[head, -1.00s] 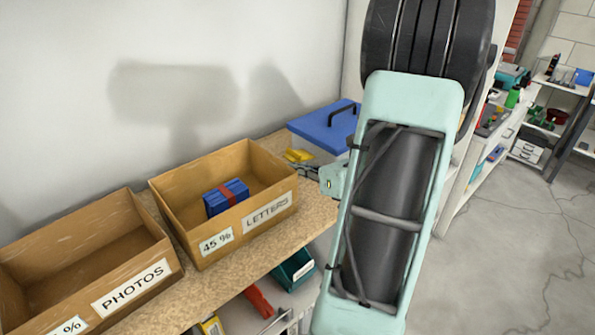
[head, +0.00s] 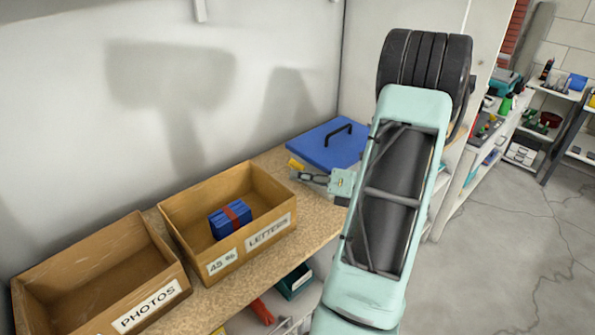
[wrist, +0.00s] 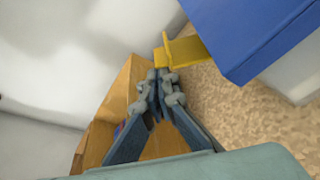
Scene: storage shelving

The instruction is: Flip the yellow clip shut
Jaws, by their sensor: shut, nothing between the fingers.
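The yellow clip (head: 295,164) sits at the left end of the blue-lidded box (head: 322,150), partly hidden by my gripper in the head view. In the wrist view the clip (wrist: 186,50) juts out from the edge of the blue lid (wrist: 250,35), sticking out to the left rather than lying flat. My gripper (head: 303,176) is shut and empty, just in front of the clip. In the wrist view its fingertips (wrist: 162,74) are together right below the clip's outer end. I cannot tell whether they touch it.
An open cardboard box marked LETTERS (head: 180,215) holds a blue bundle (head: 230,220) with a red band, left of my gripper. A cardboard box marked PHOTOS (head: 70,262) stands farther left. The wall is close behind. Bare shelf board (head: 312,215) shows in front of the lidded box.

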